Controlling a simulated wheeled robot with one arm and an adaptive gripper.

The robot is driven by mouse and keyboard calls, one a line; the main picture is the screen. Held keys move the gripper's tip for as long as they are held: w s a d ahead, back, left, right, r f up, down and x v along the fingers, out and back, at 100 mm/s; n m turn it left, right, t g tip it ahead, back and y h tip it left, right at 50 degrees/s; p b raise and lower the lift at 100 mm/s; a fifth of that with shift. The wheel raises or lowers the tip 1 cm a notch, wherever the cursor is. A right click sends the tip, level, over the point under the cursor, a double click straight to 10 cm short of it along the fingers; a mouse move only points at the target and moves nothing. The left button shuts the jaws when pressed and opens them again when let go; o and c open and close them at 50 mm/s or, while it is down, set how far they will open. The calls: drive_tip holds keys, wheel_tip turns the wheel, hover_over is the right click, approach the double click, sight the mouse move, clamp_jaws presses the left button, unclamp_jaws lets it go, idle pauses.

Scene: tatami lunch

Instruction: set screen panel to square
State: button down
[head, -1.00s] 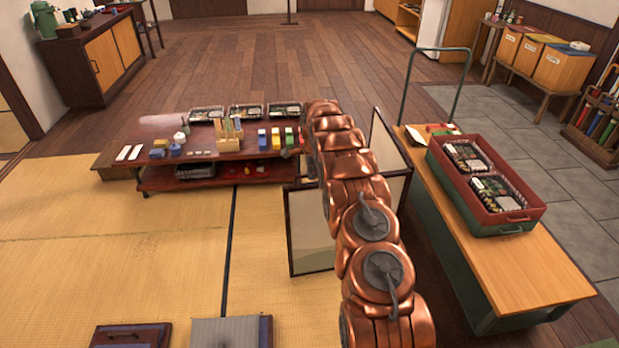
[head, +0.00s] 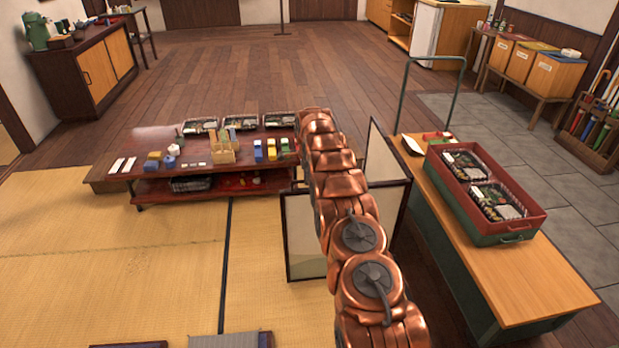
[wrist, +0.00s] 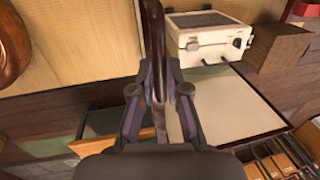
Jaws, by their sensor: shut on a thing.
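The folding screen has pale panels in thin dark frames and stands upright in the middle of the head view, partly behind my arm. Its left panel (head: 302,238) shows left of my arm, and another panel (head: 382,152) stands at an angle on the right. A section between them is partly covered by my arm. In the wrist view my gripper (wrist: 157,95) is shut on a dark upright frame bar (wrist: 153,25) of the screen. My gripper is hidden behind my arm in the head view, and the exact fold angles are hard to tell.
A low red-brown table (head: 150,137) with boxes and food trays stands left of the screen. A wooden-topped cart (head: 545,282) with a red-green crate (head: 505,238) stands close on the right. Open tatami (head: 130,245) lies at front left.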

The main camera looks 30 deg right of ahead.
drive_tip(key=shift+w+d+r, duration=0.1)
drive_tip(key=shift+d+r, duration=0.1)
drive_tip(key=shift+d, duration=0.2)
drive_tip(key=c, duration=1.3)
unclamp_jaws()
drive_tip(key=shift+f, duration=0.1)
drive_tip(key=shift+o, duration=0.6)
drive_tip(key=shift+a, duration=0.2)
drive_tip(key=shift+a+r, duration=0.1)
drive_tip(key=shift+r, duration=0.25)
wheel_tip(320, 180, up, 11)
drive_tip(key=s, duration=0.2)
drive_tip(key=shift+a, duration=0.35)
